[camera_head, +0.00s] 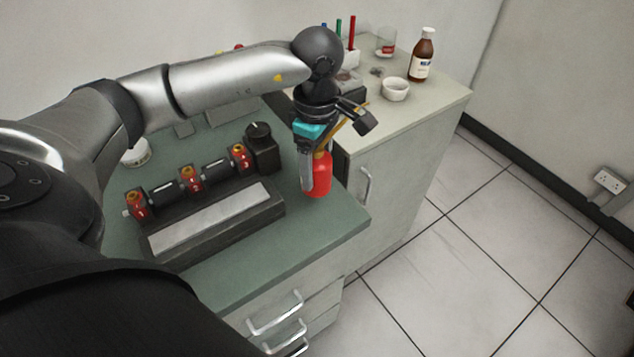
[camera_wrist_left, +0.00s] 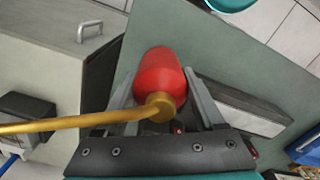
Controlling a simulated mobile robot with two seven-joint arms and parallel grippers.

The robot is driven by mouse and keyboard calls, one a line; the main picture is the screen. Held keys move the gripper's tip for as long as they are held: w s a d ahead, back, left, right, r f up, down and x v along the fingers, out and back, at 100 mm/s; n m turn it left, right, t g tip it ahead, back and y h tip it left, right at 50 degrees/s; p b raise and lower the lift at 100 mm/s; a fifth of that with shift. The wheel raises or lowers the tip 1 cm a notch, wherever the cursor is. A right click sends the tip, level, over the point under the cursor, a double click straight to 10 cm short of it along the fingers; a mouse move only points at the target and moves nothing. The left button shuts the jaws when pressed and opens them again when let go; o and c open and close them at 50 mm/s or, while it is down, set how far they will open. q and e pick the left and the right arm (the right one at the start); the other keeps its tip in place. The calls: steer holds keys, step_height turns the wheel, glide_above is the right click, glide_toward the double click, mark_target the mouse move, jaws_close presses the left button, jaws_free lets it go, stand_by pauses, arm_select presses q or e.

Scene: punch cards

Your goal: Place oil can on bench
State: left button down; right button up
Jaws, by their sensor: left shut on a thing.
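The oil can (camera_head: 318,178) has a red body and a brass-coloured spout. In the head view it is at the right end of the green bench top (camera_head: 345,216), upright or nearly so. My left gripper (camera_head: 310,165) is shut on it from above. In the left wrist view the red can (camera_wrist_left: 160,75) sits between the two grey fingers, and its long spout (camera_wrist_left: 60,123) points left. I cannot tell whether the can's base touches the bench. My right gripper is not in view.
A dark device with red and black parts (camera_head: 190,180) and a pale plate stands left of the can. The adjoining pale cabinet top holds a white bowl (camera_head: 395,89) and a brown bottle (camera_head: 422,55). Bare green surface lies in front of the can.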

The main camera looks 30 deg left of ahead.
arm_select(q)
steer(key=shift+f, duration=2.4)
steer(key=shift+f+b, duration=0.1)
steer(key=shift+b, duration=0.25)
steer(key=shift+c, duration=2.2)
jaws_free()
steer(key=shift+f, duration=0.15)
steer(key=o, duration=0.4)
steer(key=shift+o, duration=0.2)
